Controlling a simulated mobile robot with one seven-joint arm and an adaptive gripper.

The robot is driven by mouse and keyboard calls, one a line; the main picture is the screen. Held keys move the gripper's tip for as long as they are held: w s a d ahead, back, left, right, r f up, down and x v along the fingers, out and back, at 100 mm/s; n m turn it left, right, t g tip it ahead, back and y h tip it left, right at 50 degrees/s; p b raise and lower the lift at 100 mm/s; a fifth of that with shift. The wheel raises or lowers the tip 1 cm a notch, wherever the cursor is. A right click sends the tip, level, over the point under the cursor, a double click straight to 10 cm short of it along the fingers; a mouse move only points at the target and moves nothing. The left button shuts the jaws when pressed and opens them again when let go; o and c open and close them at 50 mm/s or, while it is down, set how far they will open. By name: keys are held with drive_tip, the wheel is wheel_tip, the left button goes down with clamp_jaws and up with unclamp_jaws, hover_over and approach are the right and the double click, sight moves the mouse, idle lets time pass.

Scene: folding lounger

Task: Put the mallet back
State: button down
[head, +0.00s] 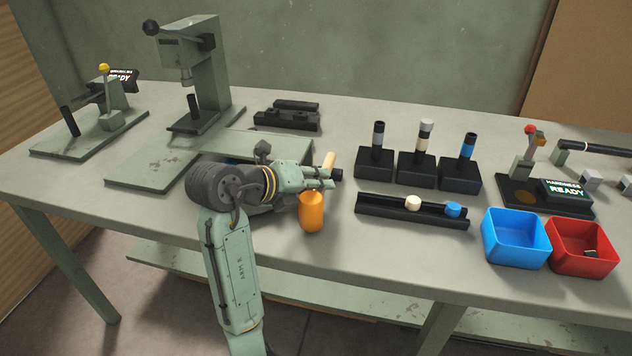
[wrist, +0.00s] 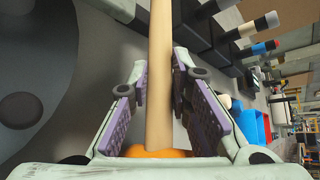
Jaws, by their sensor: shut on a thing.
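The mallet has an orange head (head: 312,212) and a pale wooden handle (head: 328,160). My gripper (head: 327,178) is shut on the handle, above the head, at the front middle of the bench. In the wrist view the handle (wrist: 160,50) runs upright between my gripper's fingers (wrist: 160,82). A piece of the orange head (wrist: 155,152) shows at the bottom there. The fingers hide part of the handle in the head view. I cannot tell whether the head touches the bench.
A black tray (head: 380,208) with a cream and a blue cap lies to the right. Behind it stand three black blocks (head: 416,170) with upright cylinders. Blue (head: 515,250) and red (head: 580,262) bins sit front right. A green press (head: 205,70) stands behind my arm at left.

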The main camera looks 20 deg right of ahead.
drive_tip(key=shift+f+b, duration=0.7)
drive_tip(key=shift+b, duration=0.05)
drive_tip(key=c, duration=1.4)
unclamp_jaws()
drive_tip(key=shift+a, duration=0.1)
